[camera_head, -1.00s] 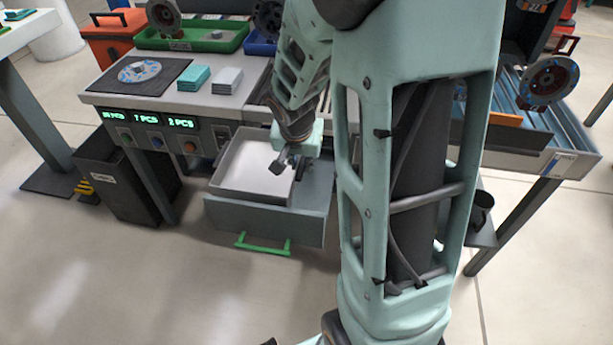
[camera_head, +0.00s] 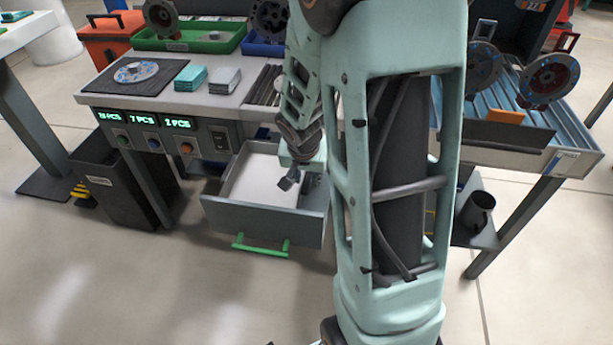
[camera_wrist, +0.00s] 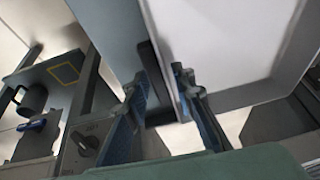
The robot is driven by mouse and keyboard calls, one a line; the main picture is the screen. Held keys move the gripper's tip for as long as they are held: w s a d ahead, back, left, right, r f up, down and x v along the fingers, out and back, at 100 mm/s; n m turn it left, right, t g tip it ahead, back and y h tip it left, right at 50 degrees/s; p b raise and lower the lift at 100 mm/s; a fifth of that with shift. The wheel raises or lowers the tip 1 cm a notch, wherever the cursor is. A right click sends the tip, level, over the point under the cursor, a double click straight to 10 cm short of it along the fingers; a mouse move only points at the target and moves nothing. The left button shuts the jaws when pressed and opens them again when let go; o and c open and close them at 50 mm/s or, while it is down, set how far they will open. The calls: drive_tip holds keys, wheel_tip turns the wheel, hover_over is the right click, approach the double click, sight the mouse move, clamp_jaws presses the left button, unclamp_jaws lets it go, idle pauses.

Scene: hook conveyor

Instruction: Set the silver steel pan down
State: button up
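The silver steel pan (camera_head: 257,180), a shallow light-grey rectangular tray, sits flat inside the open drawer (camera_head: 262,222) under the workbench. Its inside fills the upper right of the wrist view (camera_wrist: 228,42). My gripper (camera_head: 286,182) is at the pan's right side, low in the drawer. In the wrist view my gripper (camera_wrist: 162,82) has its two blue-black fingers spread, one on each side of the pan's wall. The right finger is against or very near the wall, and a dark gap shows beside the left one. The pan's underside is hidden.
The drawer has a green handle (camera_head: 261,245). The workbench (camera_head: 200,100) above holds teal and grey stacks. A dark bin (camera_head: 122,185) stands left. A dark mug (camera_head: 478,210) stands on a low shelf at right; it shows in the wrist view (camera_wrist: 33,98).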

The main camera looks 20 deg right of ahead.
drive_tip(key=shift+o, duration=0.4)
drive_tip(key=shift+r, duration=0.25)
drive_tip(key=p+v, duration=0.4)
drive_tip(key=v, duration=0.7)
drive_tip(key=shift+s+r, duration=0.2)
drive_tip(key=shift+r, duration=0.15)
